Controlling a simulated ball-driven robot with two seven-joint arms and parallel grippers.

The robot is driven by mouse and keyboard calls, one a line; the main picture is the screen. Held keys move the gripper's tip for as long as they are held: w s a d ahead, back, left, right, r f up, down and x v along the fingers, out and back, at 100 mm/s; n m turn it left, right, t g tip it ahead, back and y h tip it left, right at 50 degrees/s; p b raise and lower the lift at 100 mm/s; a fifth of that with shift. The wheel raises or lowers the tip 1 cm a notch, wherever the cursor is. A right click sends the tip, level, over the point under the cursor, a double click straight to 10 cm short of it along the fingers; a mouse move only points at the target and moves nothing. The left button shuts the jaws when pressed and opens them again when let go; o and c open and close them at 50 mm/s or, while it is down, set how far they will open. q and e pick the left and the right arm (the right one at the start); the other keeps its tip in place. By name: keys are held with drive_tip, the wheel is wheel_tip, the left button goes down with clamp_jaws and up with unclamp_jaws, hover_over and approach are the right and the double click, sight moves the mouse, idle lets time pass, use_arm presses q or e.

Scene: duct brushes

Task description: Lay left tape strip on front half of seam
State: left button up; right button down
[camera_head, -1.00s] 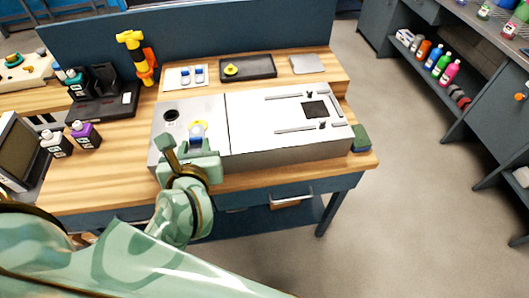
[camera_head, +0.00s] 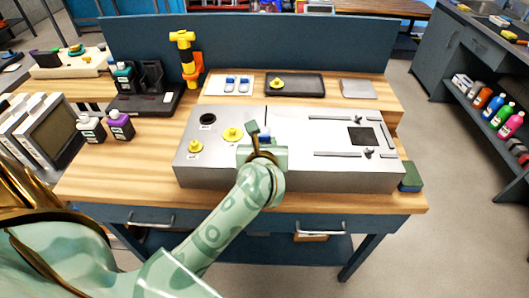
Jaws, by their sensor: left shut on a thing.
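My left gripper (camera_head: 258,140) is over the grey metal duct box (camera_head: 330,172), near the middle of its top. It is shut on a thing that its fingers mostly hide. A small blue bit (camera_head: 265,138) shows at the fingers, which fits a tape strip. The seam (camera_head: 267,112) runs front to back across the box top. Its rear end shows, and my gripper and wrist cover its front part. I cannot tell whether the held thing touches the box. A white card (camera_head: 237,93) at the back carries two small blue and white pieces. My right gripper is out of view.
Yellow round fittings (camera_head: 195,147) and a black hole (camera_head: 208,119) are on the box's left part. Slotted rails and a dark square opening (camera_head: 361,136) are on its right. A black tray (camera_head: 295,86) and a yellow-orange tool (camera_head: 187,60) stand behind. A green block (camera_head: 410,177) sits at right.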

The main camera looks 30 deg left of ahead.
use_arm(q)
drive_tip(key=shift+f, duration=1.2)
drive_tip(key=shift+f+b, duration=0.15)
drive_tip(key=shift+b, duration=0.15)
drive_tip(key=o, duration=0.9)
drive_tip(key=shift+o, duration=0.2)
drive_tip(key=shift+s+d+r, duration=0.15)
drive_tip(key=shift+s+r, duration=0.1)
drive_tip(key=shift+r, duration=0.05)
drive_tip(key=p+v, duration=0.2)
drive_tip(key=v, duration=0.9)
drive_tip(key=shift+s, duration=0.2)
drive_tip(key=shift+d+r, duration=0.1)
